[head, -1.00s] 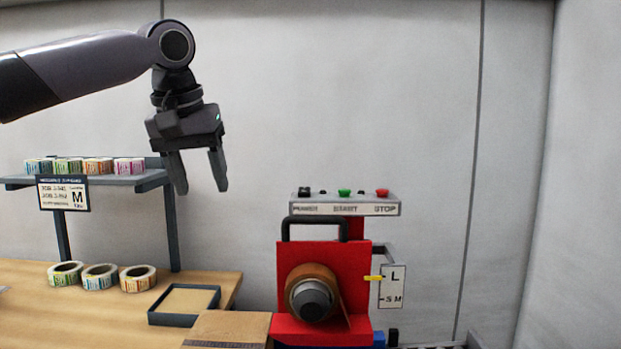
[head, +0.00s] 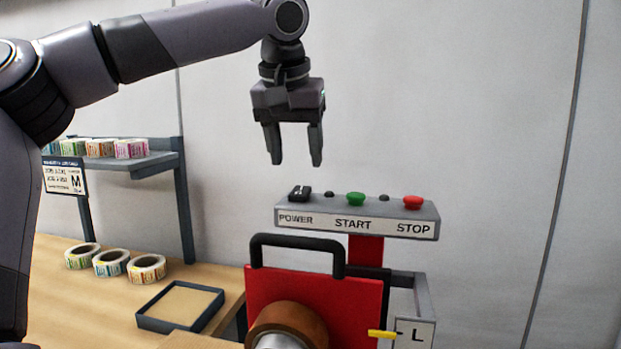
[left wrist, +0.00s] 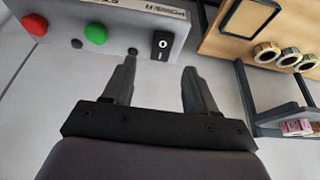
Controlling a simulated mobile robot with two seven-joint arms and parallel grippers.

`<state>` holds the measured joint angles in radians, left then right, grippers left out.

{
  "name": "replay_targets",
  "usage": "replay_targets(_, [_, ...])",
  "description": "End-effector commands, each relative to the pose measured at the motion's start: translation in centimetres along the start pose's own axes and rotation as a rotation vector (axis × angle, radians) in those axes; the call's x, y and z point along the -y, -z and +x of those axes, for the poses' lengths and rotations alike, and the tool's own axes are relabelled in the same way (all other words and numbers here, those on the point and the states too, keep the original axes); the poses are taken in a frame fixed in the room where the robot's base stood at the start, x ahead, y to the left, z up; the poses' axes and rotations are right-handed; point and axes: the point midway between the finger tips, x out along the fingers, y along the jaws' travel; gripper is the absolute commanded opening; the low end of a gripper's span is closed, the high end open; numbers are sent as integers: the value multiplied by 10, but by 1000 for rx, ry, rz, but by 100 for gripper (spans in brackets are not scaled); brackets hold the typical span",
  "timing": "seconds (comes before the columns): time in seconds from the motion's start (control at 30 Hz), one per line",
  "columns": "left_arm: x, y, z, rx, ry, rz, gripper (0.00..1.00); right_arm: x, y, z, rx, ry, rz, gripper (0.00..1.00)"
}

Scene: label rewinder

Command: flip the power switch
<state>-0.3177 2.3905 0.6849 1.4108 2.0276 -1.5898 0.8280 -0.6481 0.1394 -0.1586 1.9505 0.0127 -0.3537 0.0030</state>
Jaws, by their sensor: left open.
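The black power switch (head: 299,192) sits at the left end of the grey control panel (head: 430,212), above the POWER label. My left gripper (head: 293,163) is open and empty, fingers pointing down, a little above the switch in the head view. It also shows in the left wrist view (left wrist: 158,68). A clear gap between fingers and switch shows in the head view. My right gripper is not in view.
The panel also carries a green START button (head: 355,199) and a red STOP button (head: 412,202). Below is the red machine (head: 350,290) with a black handle (head: 298,241). A shelf (head: 160,160) with label rolls and a tray (head: 180,306) stand left.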

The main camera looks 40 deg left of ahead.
Motion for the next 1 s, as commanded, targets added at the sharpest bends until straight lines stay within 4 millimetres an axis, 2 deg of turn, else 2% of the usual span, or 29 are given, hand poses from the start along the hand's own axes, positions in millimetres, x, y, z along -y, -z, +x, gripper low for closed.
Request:
replay_targets(0.2, [1,-1,36,4,1,0,57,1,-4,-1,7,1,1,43])
replay_targets(0.33, [0,0,52,3,0,-1,57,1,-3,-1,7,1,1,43])
replay_targets(0.5, [0,0,61,1,0,0,57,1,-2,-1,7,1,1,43])
replay_targets(0.73, [0,0,62,0,0,-1,57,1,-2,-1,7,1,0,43])
replay_targets(0.77, [0,0,62,0,0,-1,51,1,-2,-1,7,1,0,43])
replay_targets(0.9, [0,0,62,0,0,-1,5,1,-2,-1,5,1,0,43])
replay_targets(0.93, [0,0,62,0,0,-1,1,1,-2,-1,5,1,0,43])
replay_targets(1.0, [0,0,62,1,0,-1,1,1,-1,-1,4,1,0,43])
